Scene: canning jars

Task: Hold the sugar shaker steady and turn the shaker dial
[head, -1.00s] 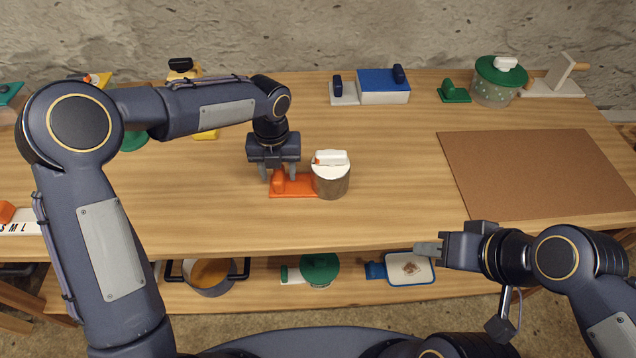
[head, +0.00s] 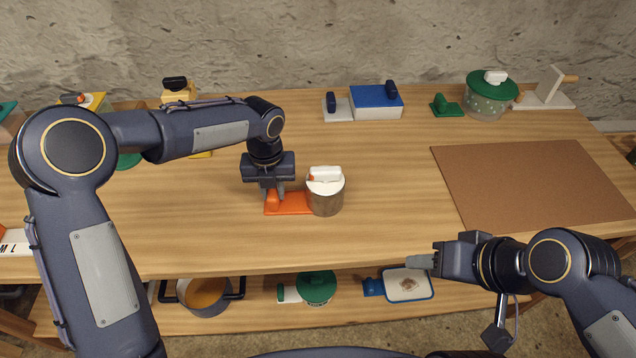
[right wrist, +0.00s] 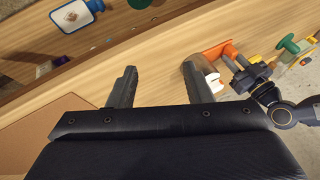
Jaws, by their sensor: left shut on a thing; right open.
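The sugar shaker (head: 325,202) is a grey metallic cylinder with a white top, upright on the table. Its dial (head: 325,174) is a white bar with an orange tip on the top. An orange piece (head: 291,207) with a raised grip extends from its left side. My left gripper (head: 274,193) is shut on this orange grip, its fingers partly hiding it. My right gripper (head: 422,262) is open and empty, off the table's front edge, below and right of the shaker. In the right wrist view, the shaker (right wrist: 196,88) lies beyond the right finger, apart from it.
A brown mat (head: 540,183) lies at the right of the table. A blue-topped box (head: 376,103), a green-lidded jar (head: 488,98) and a white stand (head: 548,93) line the back. A pot (head: 204,294) and other items sit on the lower shelf. The table between shaker and mat is clear.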

